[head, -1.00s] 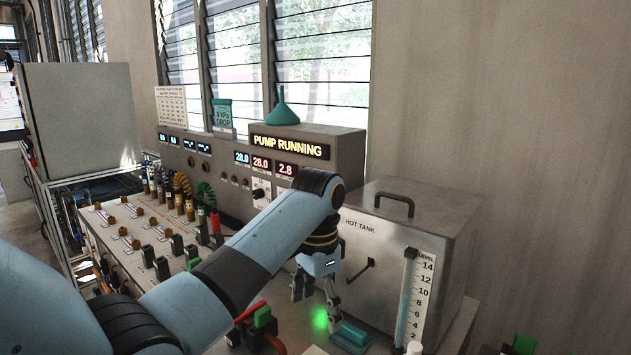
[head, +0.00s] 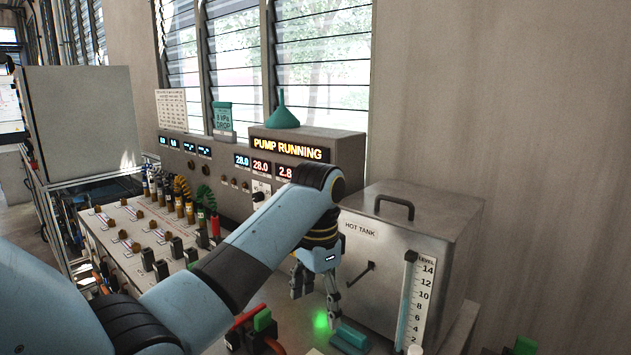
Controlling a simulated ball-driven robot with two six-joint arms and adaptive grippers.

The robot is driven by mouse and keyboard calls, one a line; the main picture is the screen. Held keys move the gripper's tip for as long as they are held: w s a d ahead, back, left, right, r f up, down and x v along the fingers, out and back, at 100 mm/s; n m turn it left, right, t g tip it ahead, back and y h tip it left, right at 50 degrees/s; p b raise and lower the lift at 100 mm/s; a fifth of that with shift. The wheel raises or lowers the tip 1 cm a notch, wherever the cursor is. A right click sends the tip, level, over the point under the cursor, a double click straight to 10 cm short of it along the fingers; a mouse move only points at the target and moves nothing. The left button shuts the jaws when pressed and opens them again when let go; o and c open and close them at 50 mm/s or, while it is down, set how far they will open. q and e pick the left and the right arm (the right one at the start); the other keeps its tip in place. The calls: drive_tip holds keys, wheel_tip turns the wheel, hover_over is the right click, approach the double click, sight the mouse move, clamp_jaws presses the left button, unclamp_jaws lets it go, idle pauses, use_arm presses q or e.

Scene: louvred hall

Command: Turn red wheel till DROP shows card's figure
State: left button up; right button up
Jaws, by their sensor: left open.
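A teal card (head: 223,118) stands on top of the console and appears to read 8 kPa DROP. Three number displays on the console face show 28.0, 28.0 and 2.8 (head: 285,172); the label of the 2.8 display is not legible. A curved red piece (head: 249,317) shows low in the picture beside a black and green part. I cannot tell whether it belongs to the red wheel. My left gripper (head: 315,294) is open and empty, pointing down in front of the hot tank, to the right of the red piece. My right gripper is not in view.
The grey hot tank (head: 425,215) with a level gauge (head: 419,300) stands right of my left arm. A teal block (head: 349,338) lies just below the gripper. A teal funnel (head: 282,112) stands on the console. Several switches and coiled cables fill the left panel.

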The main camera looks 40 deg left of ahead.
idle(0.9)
use_arm(q)
drive_tip(key=s+d+f+n+t, duration=0.1)
drive_tip(key=s+f, duration=0.1)
drive_tip(key=s, duration=0.4)
drive_tip(key=s+d+f+t, duration=0.1)
drive_tip(key=s+f, duration=0.2)
drive_tip(key=s, duration=0.4)
drive_tip(key=s+d+r+n+t, duration=0.15)
drive_tip(key=s+r, duration=0.35)
drive_tip(key=s, duration=0.8)
wheel_tip(320, 180, down, 40)
drive_tip(key=s+a+f+g+b, duration=0.1)
drive_tip(key=s+a+b, duration=0.15)
drive_tip(key=b, duration=1.15)
drive_tip(key=s+f+b, duration=0.5)
drive_tip(key=s+f, duration=0.3)
drive_tip(key=f, duration=0.4)
drive_tip(key=s+a+f+n+g+b, duration=0.1)
drive_tip(key=s+f+b, duration=0.4)
drive_tip(key=s+f, duration=0.4)
wheel_tip(320, 180, down, 4)
drive_tip(key=shift+f+y, duration=0.1)
drive_tip(key=shift+y, duration=0.3)
drive_tip(key=shift+a+g, duration=0.1)
drive_tip(key=shift+g, duration=0.15)
